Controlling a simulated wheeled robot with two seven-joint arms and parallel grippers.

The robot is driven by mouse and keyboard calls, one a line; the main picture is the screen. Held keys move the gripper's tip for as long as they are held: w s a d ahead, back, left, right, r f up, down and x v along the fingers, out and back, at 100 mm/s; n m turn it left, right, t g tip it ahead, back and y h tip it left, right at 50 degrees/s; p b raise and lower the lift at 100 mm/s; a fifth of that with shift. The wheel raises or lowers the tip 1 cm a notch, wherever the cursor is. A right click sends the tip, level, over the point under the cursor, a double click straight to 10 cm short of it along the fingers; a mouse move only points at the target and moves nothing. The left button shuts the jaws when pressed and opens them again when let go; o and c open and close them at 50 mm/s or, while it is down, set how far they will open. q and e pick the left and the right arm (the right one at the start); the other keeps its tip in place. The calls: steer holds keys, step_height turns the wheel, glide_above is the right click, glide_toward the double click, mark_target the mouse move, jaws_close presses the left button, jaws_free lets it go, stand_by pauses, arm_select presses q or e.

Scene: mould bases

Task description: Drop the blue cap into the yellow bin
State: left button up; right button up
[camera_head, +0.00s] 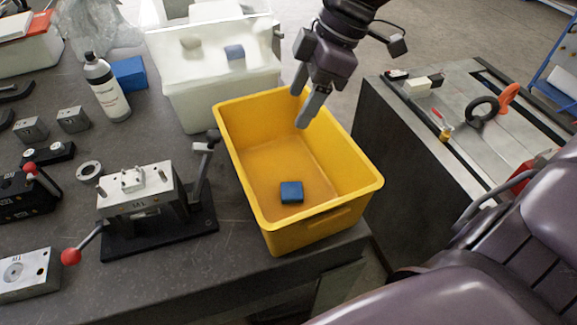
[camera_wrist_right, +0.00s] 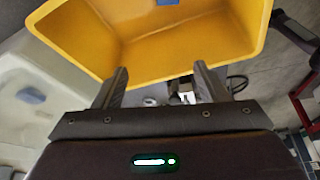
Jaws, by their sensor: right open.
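The blue cap (camera_head: 291,192) lies on the floor of the yellow bin (camera_head: 262,224), towards its near end. In the right wrist view a part of the blue cap (camera_wrist_right: 168,2) shows at the top edge, inside the yellow bin (camera_wrist_right: 85,45). My right gripper (camera_head: 305,108) is over the far right part of the bin, with its fingers apart and nothing between them. Its two spread fingers also show in the right wrist view (camera_wrist_right: 160,88). The cap is apart from the gripper. My left gripper is not in view.
A clamp fixture (camera_head: 150,205) with a lever stands left of the bin. A bottle (camera_head: 107,88) and a blue block (camera_head: 129,73) are at the back left.

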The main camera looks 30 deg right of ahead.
steer(key=v, duration=0.6)
steer(key=shift+r, duration=0.2)
steer(key=shift+s+d+f, duration=0.1)
steer(key=shift+s, duration=0.05)
